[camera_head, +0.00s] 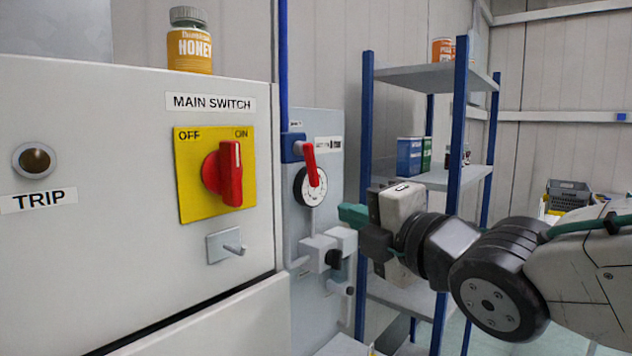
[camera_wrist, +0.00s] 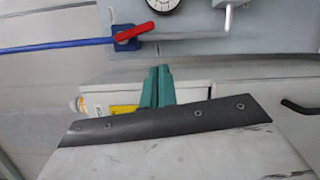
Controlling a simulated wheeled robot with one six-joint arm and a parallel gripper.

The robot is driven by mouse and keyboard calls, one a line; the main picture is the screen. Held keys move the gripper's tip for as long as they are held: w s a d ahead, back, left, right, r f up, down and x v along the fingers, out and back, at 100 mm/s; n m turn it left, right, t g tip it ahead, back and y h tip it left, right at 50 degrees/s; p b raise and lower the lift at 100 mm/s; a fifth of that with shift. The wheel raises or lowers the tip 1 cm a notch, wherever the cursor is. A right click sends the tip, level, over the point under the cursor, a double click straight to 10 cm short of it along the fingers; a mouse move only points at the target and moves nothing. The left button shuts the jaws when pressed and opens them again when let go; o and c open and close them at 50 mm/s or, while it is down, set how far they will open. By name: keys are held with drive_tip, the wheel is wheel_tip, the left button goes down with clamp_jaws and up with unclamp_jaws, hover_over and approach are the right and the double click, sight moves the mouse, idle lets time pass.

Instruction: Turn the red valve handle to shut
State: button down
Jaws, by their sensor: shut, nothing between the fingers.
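The red valve handle (camera_head: 311,164) is on a blue valve body (camera_head: 291,147) at the grey panel. In the head view it points down, roughly in line with the blue pipe (camera_head: 283,60) above, and overlaps the round gauge (camera_head: 307,189). In the wrist view the handle (camera_wrist: 134,32) lies near the top, with its valve body (camera_wrist: 126,44) and the pipe (camera_wrist: 50,47) at left. My gripper (camera_head: 345,214) has green fingers, shut together and empty, to the lower right of the handle and apart from it. The fingertips also show in the wrist view (camera_wrist: 159,69).
A white cabinet with a red main switch (camera_head: 225,174) on a yellow plate stands at left, with a honey jar (camera_head: 190,45) on top. A grey fitting (camera_head: 322,250) and pipework sit below the gauge, close to my fingers. A blue-post shelf (camera_head: 430,76) stands behind my wrist.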

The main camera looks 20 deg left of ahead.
sight(314, 181)
drive_tip(key=shift+n+g+y, duration=0.3)
drive_tip(key=shift+n+y, duration=0.4)
drive_tip(key=shift+n, duration=0.2)
drive_tip(key=x, duration=0.3)
drive_tip(key=r+x, duration=0.1)
drive_tip(key=x, duration=0.7)
drive_tip(key=shift+w+r, duration=0.25)
drive_tip(key=shift+r, duration=0.1)
drive_tip(key=shift+w+d+r, duration=0.2)
drive_tip(key=shift+w, duration=0.45)
